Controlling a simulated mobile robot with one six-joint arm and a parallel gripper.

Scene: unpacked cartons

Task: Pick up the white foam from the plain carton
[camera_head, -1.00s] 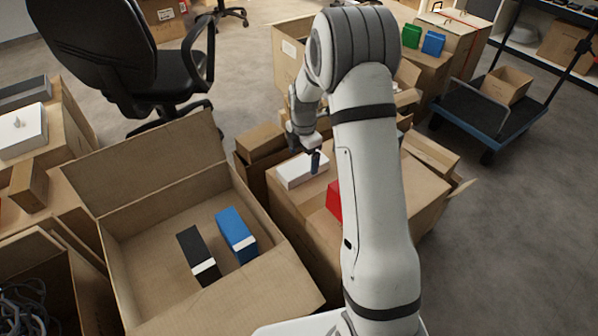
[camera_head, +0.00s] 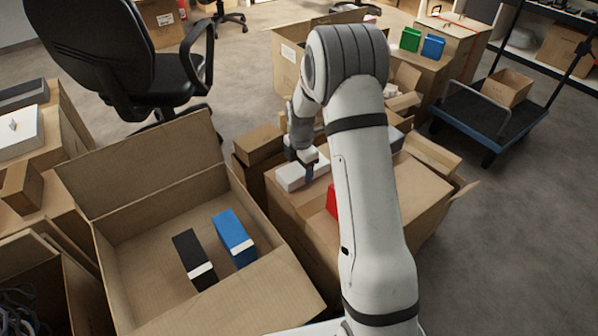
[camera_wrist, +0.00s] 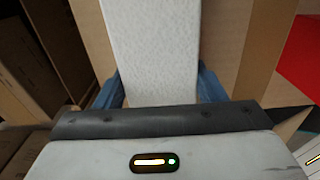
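The white foam (camera_head: 289,178) is a pale block lying on the top of a plain brown carton (camera_head: 287,212), right of the big open carton. In the wrist view the foam (camera_wrist: 155,45) runs up the picture between my gripper's two blue fingers (camera_wrist: 160,92), one along each long side. No clear gap shows between fingers and foam; the fingertips are hidden, so I cannot tell whether they press on it.
A red item (camera_head: 333,200) stands close to the right of the foam, partly behind my arm. The open carton (camera_head: 140,243) at left holds a black box (camera_head: 193,255) and a blue box (camera_head: 234,237). A brown box (camera_head: 259,144) stands behind the foam.

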